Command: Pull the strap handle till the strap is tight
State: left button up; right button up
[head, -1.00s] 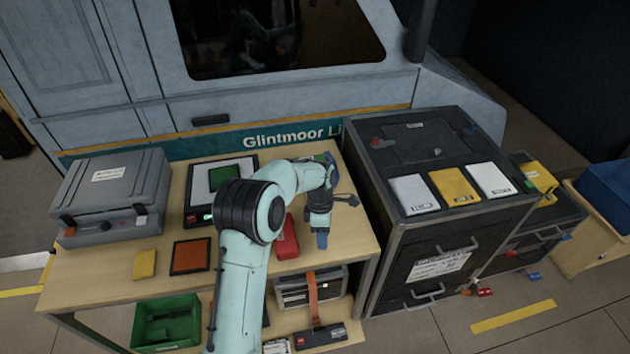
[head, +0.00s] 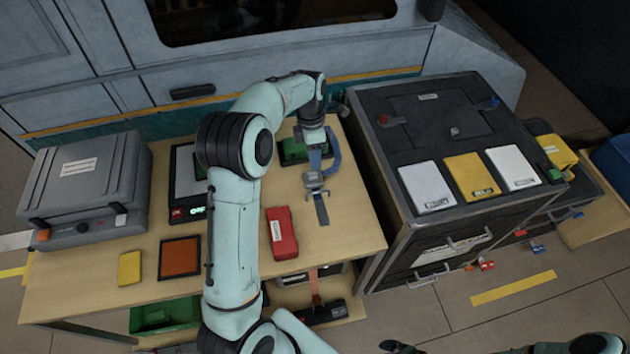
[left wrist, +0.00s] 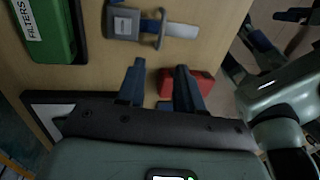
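An orange strap (head: 316,287) hangs in front of a case on the shelf below the bench and reaches a long dark piece (head: 322,313). I cannot tell if that piece is its handle, nor how tight the strap is. My left gripper (head: 322,156) is above the right part of the bench, well above the strap. Its two blue fingers stand apart with nothing between them in the left wrist view (left wrist: 159,68). A grey and blue tool-like piece (head: 314,181) lies near them; it also shows in the left wrist view (left wrist: 124,23). My right gripper (head: 400,347) is barely in view at the bottom edge.
A red case (head: 282,232), a green box (head: 291,151), an orange-brown pad (head: 180,258) and a grey case (head: 85,180) are on the bench. A green crate (head: 165,315) stands below. A black cabinet (head: 400,250) with wire handles closely borders the bench's right side.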

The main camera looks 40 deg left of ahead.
pick_arm(q)
jog(key=b, duration=0.1)
send_over(315, 197)
notch_tip(315, 197, down, 12)
jog(key=shift+r, duration=0.15)
jog(key=shift+w, duration=0.1)
grip_shut()
dwell(1.2)
